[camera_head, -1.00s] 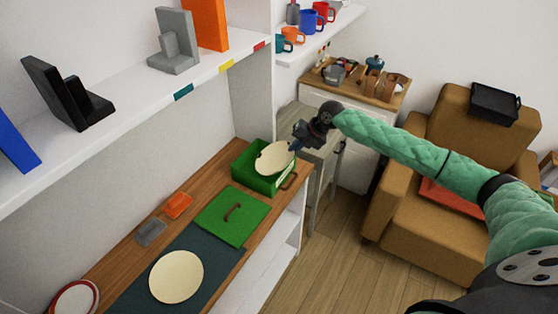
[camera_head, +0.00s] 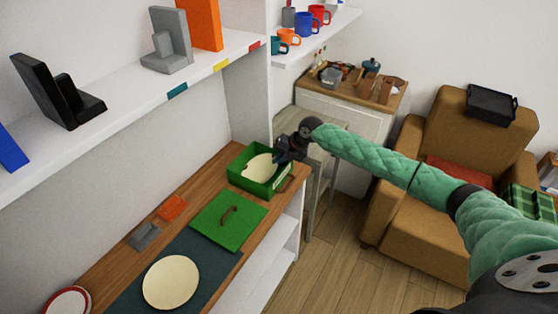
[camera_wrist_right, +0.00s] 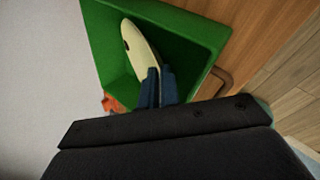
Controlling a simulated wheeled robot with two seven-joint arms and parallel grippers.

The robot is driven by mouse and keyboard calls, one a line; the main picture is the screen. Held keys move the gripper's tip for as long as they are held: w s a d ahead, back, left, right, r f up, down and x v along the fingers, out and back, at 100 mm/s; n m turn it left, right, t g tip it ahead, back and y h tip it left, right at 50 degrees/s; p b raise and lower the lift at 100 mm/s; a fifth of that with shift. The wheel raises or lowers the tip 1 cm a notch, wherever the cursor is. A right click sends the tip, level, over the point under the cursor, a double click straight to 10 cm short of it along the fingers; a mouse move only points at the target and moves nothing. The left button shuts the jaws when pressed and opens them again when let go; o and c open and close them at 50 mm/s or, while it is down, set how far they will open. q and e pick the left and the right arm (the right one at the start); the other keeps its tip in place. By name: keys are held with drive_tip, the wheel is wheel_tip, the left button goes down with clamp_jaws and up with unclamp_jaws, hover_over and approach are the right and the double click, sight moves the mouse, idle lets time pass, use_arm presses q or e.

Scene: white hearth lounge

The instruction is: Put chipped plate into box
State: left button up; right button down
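The cream chipped plate (camera_head: 259,168) is tilted and partly inside the open green box (camera_head: 243,183) on the wooden counter. The dark notch in its edge shows in the wrist view, where the plate (camera_wrist_right: 143,48) stands on edge between the green box walls (camera_wrist_right: 205,32). My right gripper (camera_head: 277,160) is at the box's right rim. In the wrist view its fingers (camera_wrist_right: 156,88) are shut on the plate's near edge. The plate's lower part is hidden by the box wall in the head view. My left gripper is not in view.
A green lid (camera_head: 228,222) with a brown handle lies in front of the box. A whole cream plate (camera_head: 171,283) rests on a dark mat (camera_head: 210,262). Orange (camera_head: 173,207) and grey (camera_head: 145,236) blocks lie near the wall. A white shelf (camera_head: 120,105) hangs above the counter.

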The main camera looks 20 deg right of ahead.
drive_tip(key=c, duration=1.9)
unclamp_jaws()
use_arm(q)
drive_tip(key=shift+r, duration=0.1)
